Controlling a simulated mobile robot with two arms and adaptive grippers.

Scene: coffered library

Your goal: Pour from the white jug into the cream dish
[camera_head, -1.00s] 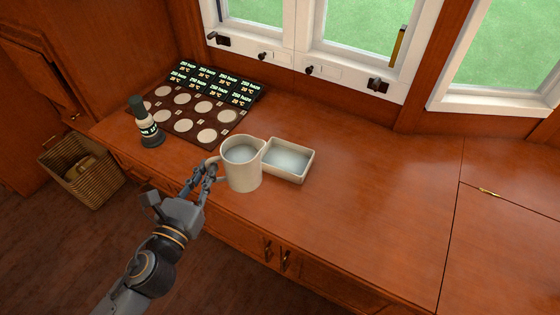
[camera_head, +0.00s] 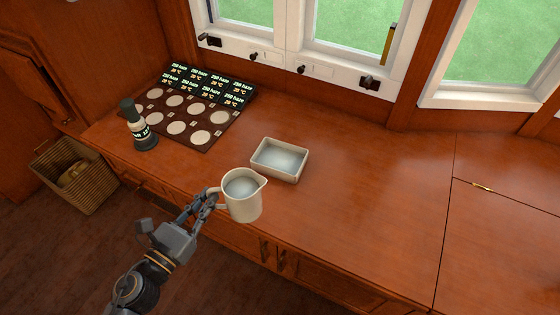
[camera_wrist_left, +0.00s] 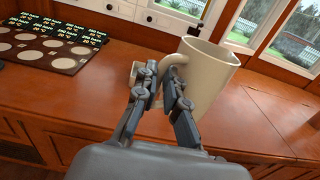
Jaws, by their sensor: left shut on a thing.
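The white jug (camera_head: 243,205) is upright near the front edge of the counter, with pale liquid showing inside and its spout toward the right. My left gripper (camera_head: 211,199) is shut on the jug's handle at its left side. The wrist view also shows the jug (camera_wrist_left: 205,78) and the fingers (camera_wrist_left: 160,85) at the handle. The cream dish (camera_head: 279,172) is a rectangular dish on the counter, behind and to the right of the jug, with a pale content. The jug and dish are apart. In the wrist view the dish is mostly hidden. My right gripper is not in view.
A dark bottle (camera_head: 141,130) stands on the left of the counter (camera_head: 370,205). Behind it lies a dark board (camera_head: 206,113) with pale discs and labelled displays. A wicker basket (camera_head: 75,177) is on the floor at left. The counter's right side is clear.

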